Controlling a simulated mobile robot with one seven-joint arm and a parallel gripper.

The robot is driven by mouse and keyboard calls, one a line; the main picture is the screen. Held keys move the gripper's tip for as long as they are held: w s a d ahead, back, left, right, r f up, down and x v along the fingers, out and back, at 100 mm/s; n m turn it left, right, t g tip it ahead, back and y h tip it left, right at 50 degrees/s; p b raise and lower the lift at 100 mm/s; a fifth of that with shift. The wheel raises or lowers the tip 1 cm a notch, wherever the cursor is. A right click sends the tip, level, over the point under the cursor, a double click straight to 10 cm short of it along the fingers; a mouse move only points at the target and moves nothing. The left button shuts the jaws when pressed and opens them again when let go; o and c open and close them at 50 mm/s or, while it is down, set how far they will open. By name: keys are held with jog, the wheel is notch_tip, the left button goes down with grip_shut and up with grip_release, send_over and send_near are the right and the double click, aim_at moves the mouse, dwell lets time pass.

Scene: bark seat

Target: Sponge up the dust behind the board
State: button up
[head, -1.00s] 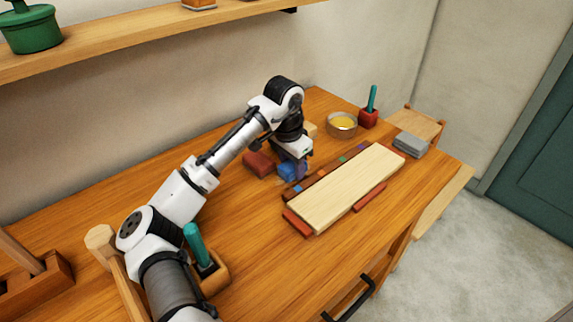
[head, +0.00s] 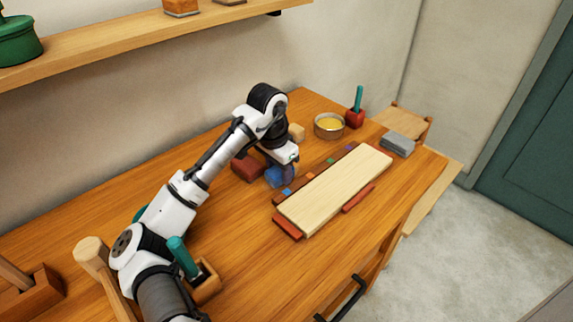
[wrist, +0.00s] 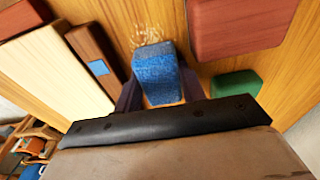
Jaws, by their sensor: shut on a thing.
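My gripper (wrist: 153,97) is shut on a blue sponge (wrist: 155,70), with dark fingers on either side of it. The sponge (head: 273,178) shows low over the table in the head view, between the red block and the board's back strip. Pale speckled dust (wrist: 150,35) lies on the wood just beyond the sponge's far end in the wrist view. I cannot tell whether the sponge touches the table. The pale board (head: 335,190) lies to the right of my gripper; it also shows at the left in the wrist view (wrist: 55,75). The dust is not visible in the head view.
A dark strip with coloured squares (head: 310,178) runs along the board's back edge. A red block (head: 247,169) stands close by the sponge, and a green block (wrist: 236,84) shows near it. A bowl (head: 328,127) and a grey stack (head: 397,145) stand farther right.

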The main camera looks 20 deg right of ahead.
jog(key=shift+s+a+f, duration=0.2)
jog(key=shift+s+a, duration=0.1)
jog(key=shift+a, duration=0.4)
jog(key=shift+w+d+r+p, duration=0.15)
jog(key=shift+d+p, duration=0.2)
jog(key=shift+d, duration=0.05)
jog(key=shift+w+d+p, duration=0.25)
jog(key=shift+d, duration=0.4)
jog(key=shift+w+d+p, duration=0.25)
jog(key=shift+d+p, duration=0.05)
jog(key=shift+d, duration=0.3)
jog(key=shift+w+d+p, duration=0.25)
jog(key=shift+d, duration=0.4)
jog(key=shift+s+a, duration=0.3)
jog(key=shift+a, duration=0.45)
jog(key=shift+s+a, duration=0.35)
jog(key=shift+a, duration=0.45)
jog(key=shift+s+a, duration=0.3)
jog(key=shift+a, duration=0.45)
notch_tip(320, 180, up, 6)
jog(key=p, duration=0.6)
jog(key=shift+w, duration=0.15)
